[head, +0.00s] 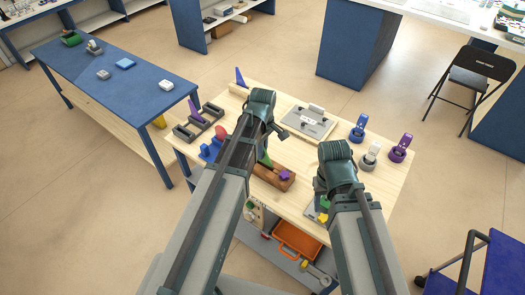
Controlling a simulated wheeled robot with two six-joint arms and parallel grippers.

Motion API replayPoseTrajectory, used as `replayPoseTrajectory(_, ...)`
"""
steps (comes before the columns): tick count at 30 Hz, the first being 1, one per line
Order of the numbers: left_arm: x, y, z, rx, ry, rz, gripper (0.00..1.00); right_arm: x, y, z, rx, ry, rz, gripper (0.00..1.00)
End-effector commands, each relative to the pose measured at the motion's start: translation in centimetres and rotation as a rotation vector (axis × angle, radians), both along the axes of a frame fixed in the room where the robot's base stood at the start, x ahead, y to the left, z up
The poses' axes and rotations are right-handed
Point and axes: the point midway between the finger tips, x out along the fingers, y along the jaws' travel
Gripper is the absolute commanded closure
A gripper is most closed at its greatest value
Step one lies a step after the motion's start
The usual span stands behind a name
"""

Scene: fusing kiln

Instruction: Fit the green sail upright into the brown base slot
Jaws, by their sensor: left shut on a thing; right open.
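The green sail (266,158) shows partly beside my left forearm, close above the brown base (270,177). My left gripper (271,133) is shut on the sail; its fingertips are mostly hidden by the arm. The sail looks roughly upright, but I cannot tell whether its lower edge is in the slot.
A grey slotted rack (200,122) with a purple sail and a blue holder (209,151) stand at left. A grey plate (307,122) lies at the back. Several ring-shaped holders, including a blue one (358,131), stand at right. A yellow-green piece (323,217) is beside my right arm.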

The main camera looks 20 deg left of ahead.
Motion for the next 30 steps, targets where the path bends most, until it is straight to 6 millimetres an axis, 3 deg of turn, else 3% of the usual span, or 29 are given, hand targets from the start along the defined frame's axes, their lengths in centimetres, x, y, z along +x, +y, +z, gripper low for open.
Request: replayPoseTrajectory(30, 0.0, 0.0, -1.2, 0.000, 0.000, 0.000, 1.00, 0.0, 0.0, -1.2, 0.000, 0.000, 0.000, 0.50)
